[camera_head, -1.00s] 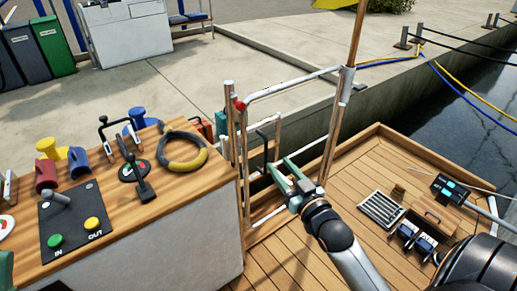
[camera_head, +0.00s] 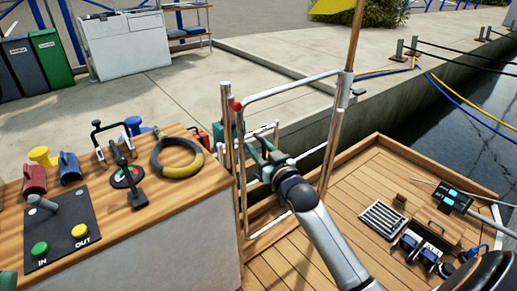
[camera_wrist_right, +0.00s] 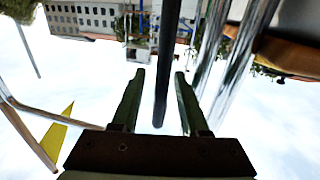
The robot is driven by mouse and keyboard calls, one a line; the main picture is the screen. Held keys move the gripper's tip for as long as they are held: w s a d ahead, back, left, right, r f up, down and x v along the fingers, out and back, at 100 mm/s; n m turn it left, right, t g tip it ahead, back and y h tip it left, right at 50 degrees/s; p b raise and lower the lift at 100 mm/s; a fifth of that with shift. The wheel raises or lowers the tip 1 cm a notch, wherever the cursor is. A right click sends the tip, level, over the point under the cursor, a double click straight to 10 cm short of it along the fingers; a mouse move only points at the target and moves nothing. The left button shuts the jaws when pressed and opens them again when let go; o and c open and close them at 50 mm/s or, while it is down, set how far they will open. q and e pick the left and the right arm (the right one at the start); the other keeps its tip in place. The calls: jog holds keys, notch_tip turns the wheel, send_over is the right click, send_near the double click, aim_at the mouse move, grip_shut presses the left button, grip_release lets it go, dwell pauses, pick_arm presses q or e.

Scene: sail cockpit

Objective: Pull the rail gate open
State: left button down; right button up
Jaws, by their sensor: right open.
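The rail gate (camera_head: 292,89) is a pale metal tube frame with a red knob (camera_head: 237,104) at its upper left corner. It stands upright between metal posts at the deck edge; I cannot tell whether it is latched. In the head view the gripper hides most of this bar. My left gripper is not in view.
A wooden console (camera_head: 205,190) with levers, buttons and a yellow-black ring (camera_head: 180,158) stands close left of the gate. The planked deck (camera_head: 345,205) holds a grating (camera_head: 383,218) and small gear at right. The concrete quay (camera_head: 190,90) lies beyond the gate.

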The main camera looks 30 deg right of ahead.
jog(key=shift+c, duration=0.2)
grip_shut()
dwell(1.2)
